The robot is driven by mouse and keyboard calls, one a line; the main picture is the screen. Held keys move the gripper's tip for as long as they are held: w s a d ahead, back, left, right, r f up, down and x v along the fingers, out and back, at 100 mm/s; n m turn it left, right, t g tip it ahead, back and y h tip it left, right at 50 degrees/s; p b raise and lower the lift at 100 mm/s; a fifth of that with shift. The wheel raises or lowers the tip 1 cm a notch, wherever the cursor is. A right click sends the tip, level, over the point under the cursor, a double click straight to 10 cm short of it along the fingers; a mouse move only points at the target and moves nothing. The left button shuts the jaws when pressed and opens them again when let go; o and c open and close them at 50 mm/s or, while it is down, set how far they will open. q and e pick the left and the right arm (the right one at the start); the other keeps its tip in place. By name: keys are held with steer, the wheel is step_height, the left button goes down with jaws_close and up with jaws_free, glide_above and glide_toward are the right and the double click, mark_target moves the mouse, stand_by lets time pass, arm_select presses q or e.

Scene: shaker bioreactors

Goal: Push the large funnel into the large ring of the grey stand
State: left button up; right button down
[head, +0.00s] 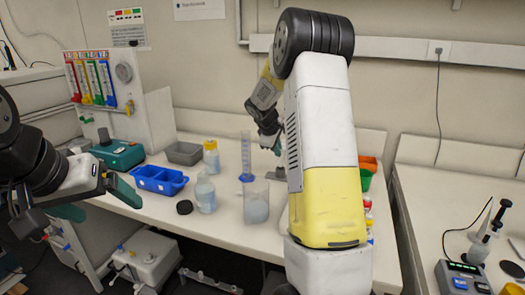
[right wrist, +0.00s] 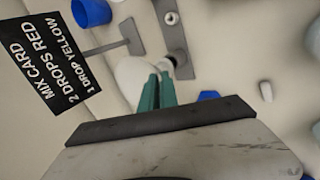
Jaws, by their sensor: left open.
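A whitish rounded shape (right wrist: 128,74), which looks like the large funnel, lies just beyond my right fingertips in the right wrist view. Its far side and any ring around it are hidden by the fingers. A grey bar with a plate (right wrist: 128,38), seemingly part of the grey stand, is beside it. My right gripper (right wrist: 159,78) has its two teal fingers close together at the whitish shape. In the head view my right gripper (head: 272,140) is partly hidden by my right arm. My left gripper (head: 97,203) is open and empty at the table's left front.
A blue tray (head: 158,179), a grey bin (head: 184,153), bottles (head: 205,194), a measuring cylinder (head: 246,158) and a beaker (head: 255,207) stand left of my right arm. Orange and green bins (head: 368,165) are behind it. A black mix card (right wrist: 50,60) is near the right gripper.

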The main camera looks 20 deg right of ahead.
steer(key=shift+f, duration=1.3)
stand_by(1.7)
steer(key=c, duration=1.5)
jaws_free()
steer(key=shift+c, duration=0.2)
steer(key=shift+r, duration=0.1)
steer(key=v, duration=0.8)
steer(key=s+a+r+m+y, duration=0.2)
steer(key=s+a+r, duration=0.2)
steer(key=s, duration=0.5)
steer(key=s+a+r+m+y, duration=0.1)
steer(key=s+a+r+m, duration=0.2)
steer(key=s+r, duration=0.35)
steer(key=s+a+f+m+t+y, duration=0.1)
steer(key=s+a, duration=0.3)
steer(key=s, duration=0.5)
steer(key=s+a+m+y, duration=0.2)
steer(key=s+a, duration=0.2)
steer(key=s, duration=0.5)
steer(key=shift+s+f+m+t+y, duration=0.2)
steer(key=shift+f+m+t+y, duration=0.1)
steer(key=shift+f+t+y, duration=0.1)
